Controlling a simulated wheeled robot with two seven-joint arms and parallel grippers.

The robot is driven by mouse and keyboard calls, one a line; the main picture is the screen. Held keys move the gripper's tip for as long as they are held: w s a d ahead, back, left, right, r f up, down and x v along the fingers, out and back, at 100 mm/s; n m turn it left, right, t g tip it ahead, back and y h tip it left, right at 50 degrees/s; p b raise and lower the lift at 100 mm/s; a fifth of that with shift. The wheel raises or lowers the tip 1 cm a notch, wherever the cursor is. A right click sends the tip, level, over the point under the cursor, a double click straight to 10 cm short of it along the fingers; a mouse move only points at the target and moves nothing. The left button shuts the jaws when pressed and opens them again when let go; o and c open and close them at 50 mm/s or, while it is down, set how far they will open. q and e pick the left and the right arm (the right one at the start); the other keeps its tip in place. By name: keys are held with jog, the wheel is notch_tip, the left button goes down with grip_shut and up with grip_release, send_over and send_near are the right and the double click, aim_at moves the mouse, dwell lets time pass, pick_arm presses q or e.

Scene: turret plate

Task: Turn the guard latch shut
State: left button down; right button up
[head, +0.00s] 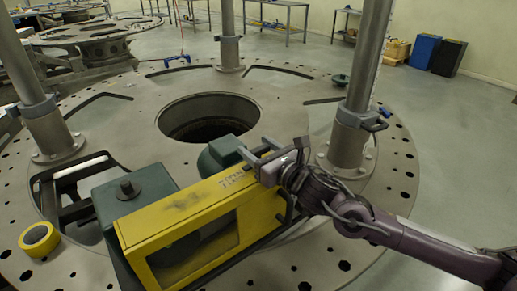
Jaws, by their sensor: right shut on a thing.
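A yellow guard (190,209) with a dark window in its front face sits at the near edge of the turret plate (126,148). My right gripper (256,166) comes in from the right and is at the guard's upper right corner. It is shut on a small part there, which looks like the guard latch but is mostly hidden by the jaws. I cannot tell the latch's angle. A dark bar handle (290,207) shows at the guard's right end, just below the gripper. My left gripper is not in view.
Dark green housings (132,205) stand behind the guard. Upright metal posts (353,128) rise from the plate, one close behind my right wrist. A large round hole (208,117) lies mid-plate. A yellow tape roll (39,239) lies at the left.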

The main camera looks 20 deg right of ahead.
jog(key=n+g+y+b, duration=0.4)
jog(key=b, duration=0.1)
jog(key=n+g+y+b, duration=0.4)
jog(key=y+b, duration=0.1)
jog(key=b, duration=0.1)
jog(key=shift+w+f, duration=0.1)
jog(key=shift+f, duration=0.05)
jog(key=n+g+y+b, duration=0.1)
jog(key=g, duration=0.1)
jog(key=n+g+y+b, duration=0.1)
jog(key=n+g, duration=0.1)
jog(key=g, duration=0.1)
jog(key=shift+r+n, duration=0.2)
jog(key=shift+n, duration=0.1)
jog(key=n+g+b, duration=0.1)
jog(key=n+g, duration=0.1)
jog(key=g, duration=0.2)
jog(key=shift+y, duration=0.3)
jog(key=n+g+b, duration=0.2)
jog(key=n+g, duration=0.1)
jog(key=g, duration=0.1)
jog(key=shift+f+b, duration=0.15)
jog(key=shift+b, duration=0.15)
jog(key=shift+n+g+h+b, duration=0.3)
jog(key=shift+n+g+h, duration=0.35)
jog(key=shift+g, duration=0.45)
jog(key=o, duration=1)
